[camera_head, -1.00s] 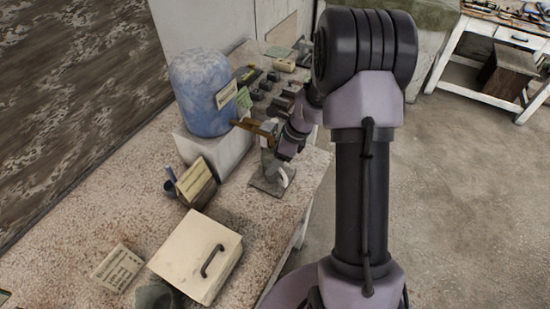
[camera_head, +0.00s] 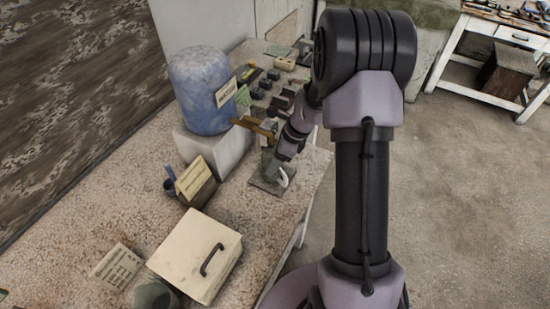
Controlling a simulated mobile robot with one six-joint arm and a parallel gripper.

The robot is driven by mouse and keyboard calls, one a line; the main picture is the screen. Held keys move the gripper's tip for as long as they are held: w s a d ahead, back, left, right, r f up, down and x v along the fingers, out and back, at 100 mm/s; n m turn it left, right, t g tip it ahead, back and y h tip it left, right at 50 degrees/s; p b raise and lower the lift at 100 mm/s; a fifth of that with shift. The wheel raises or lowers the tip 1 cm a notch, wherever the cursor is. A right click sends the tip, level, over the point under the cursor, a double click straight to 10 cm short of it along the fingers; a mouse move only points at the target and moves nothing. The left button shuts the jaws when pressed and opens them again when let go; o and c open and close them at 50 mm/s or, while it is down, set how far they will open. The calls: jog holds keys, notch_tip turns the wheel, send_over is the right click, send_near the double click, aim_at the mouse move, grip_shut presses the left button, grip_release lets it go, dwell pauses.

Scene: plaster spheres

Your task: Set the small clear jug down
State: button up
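The small clear jug (camera_head: 269,163) is faint in the camera_head view, at the right edge of the speckled worktop. A pale curved piece (camera_head: 284,177), perhaps its handle, shows at its lower right. The jug is over a flat grey square mat (camera_head: 263,185); I cannot tell whether its base touches the mat. My gripper (camera_head: 279,156) is right at the jug, coming down from the upper right. Its fingers are small and partly hidden by my wrist, so their opening and any grip do not show.
A blue mottled drum (camera_head: 199,92) stands on a pale block (camera_head: 217,150) left of the jug, with a brown spigot-like bar (camera_head: 256,126) reaching towards my wrist. A cream box (camera_head: 197,256) with a black handle is nearer. Bare worktop (camera_head: 235,200) lies between box and mat.

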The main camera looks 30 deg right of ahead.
jog(key=shift+f, duration=0.3)
jog(key=o, duration=1.5)
notch_tip(320, 180, up, 4)
jog(key=p, duration=0.3)
